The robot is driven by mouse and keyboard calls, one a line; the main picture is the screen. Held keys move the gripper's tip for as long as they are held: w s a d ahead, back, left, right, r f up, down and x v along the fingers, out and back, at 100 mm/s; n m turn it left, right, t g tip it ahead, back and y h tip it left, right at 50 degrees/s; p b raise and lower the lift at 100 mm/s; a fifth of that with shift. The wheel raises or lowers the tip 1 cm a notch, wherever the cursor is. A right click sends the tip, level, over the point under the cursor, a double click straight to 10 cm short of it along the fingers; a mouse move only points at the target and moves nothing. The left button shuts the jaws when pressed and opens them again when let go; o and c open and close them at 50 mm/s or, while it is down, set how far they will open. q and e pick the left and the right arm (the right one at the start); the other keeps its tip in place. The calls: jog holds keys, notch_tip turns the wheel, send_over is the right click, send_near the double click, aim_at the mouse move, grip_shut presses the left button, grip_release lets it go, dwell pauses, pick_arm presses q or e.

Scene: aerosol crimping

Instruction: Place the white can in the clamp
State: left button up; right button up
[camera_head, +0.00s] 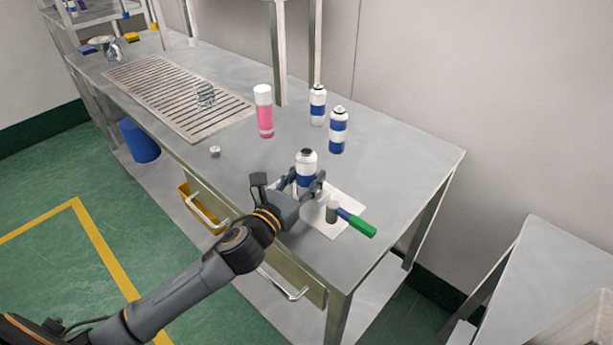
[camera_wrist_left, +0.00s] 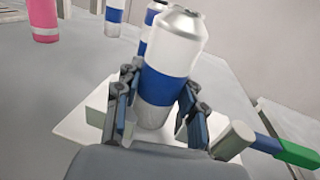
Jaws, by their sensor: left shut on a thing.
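The white can (camera_head: 306,162) with a blue band stands upright near the front of the steel bench; it also shows in the left wrist view (camera_wrist_left: 178,40). My left gripper (camera_head: 306,183) is shut on it, with one finger on each side of the can in the wrist view (camera_wrist_left: 160,88). The clamp has a pale base plate (camera_head: 346,193), a grey cylinder (camera_head: 332,211) and a blue lever with a green handle (camera_head: 361,226). The can is over the plate, beside the cylinder. My right gripper is out of view.
Two more blue-and-white cans (camera_head: 338,131) (camera_head: 318,105) and a pink can with a white cap (camera_head: 264,112) stand behind. A small metal piece (camera_head: 215,151) lies left of the gripper. A drain grate (camera_head: 175,95) lies farther left. Bare bench (camera_head: 410,160) is at the right.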

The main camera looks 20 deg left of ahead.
pick_arm(q)
jog(key=o, duration=1.1)
jog(key=shift+f, duration=0.1)
jog(key=s, duration=0.3)
jog(key=s+a+b, duration=0.1)
jog(key=s, duration=0.3)
jog(key=s+a, duration=0.1)
jog(key=s, duration=0.2)
jog(key=shift+s+b, duration=0.25)
jog(key=shift+b, duration=0.05)
jog(key=shift+s+a+r, duration=0.15)
jog(key=shift+s+r, duration=0.05)
jog(key=shift+s, duration=0.45)
